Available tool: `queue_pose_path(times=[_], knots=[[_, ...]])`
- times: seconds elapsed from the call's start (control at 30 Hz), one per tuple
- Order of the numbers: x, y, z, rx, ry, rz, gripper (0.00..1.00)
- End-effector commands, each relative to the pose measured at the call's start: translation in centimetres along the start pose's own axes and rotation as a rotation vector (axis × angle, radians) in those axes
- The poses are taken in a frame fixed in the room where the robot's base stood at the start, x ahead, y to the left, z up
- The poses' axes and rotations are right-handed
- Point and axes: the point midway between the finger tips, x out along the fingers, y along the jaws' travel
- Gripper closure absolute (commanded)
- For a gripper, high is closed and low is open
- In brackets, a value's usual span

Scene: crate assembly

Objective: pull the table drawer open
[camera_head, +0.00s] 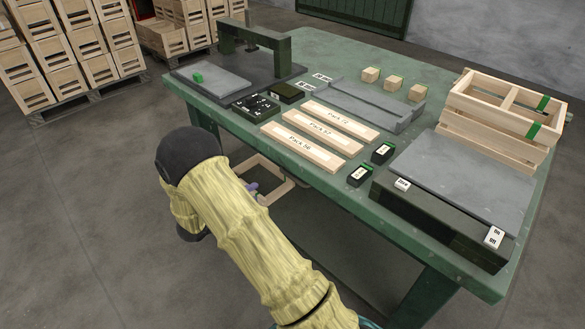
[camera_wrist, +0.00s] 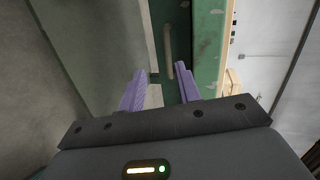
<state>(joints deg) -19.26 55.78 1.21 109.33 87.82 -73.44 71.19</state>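The green table (camera_head: 330,50) fills the middle of the head view. Below its front edge a light wooden frame (camera_head: 281,193) juts out, which looks like the drawer; my arm partly hides it. My gripper (camera_head: 252,186) is at the frame's outer side, with only a bit of purple finger showing. In the wrist view a pale bar handle (camera_wrist: 168,50) lies against a dark green front. My two purple fingers (camera_wrist: 160,70) are spread apart, with the handle's near end between their tips. A gap shows beside the handle, so they are not closed on it.
The tabletop holds wooden strips (camera_head: 318,133), a grey tray (camera_head: 358,103), a wooden crate (camera_head: 490,137) and a dark press frame (camera_head: 250,41). Stacked crates (camera_head: 75,45) stand at the back left.

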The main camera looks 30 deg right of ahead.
Motion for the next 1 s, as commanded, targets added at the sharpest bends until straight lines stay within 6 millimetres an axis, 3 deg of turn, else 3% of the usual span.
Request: queue_pose_path(times=[0.13, 0.57, 0.77, 1.0], knots=[[-0.8, 0.1, -1.5, 0.074, 0.102, -0.069, 0.66], [-0.4, 0.2, -1.7, 0.084, 0.115, -0.077, 0.66], [1.9, 0.0, -2.1, 0.084, 0.118, -0.077, 0.66], [5.8, -0.2, -2.5, 0.082, 0.114, -0.077, 0.66]])
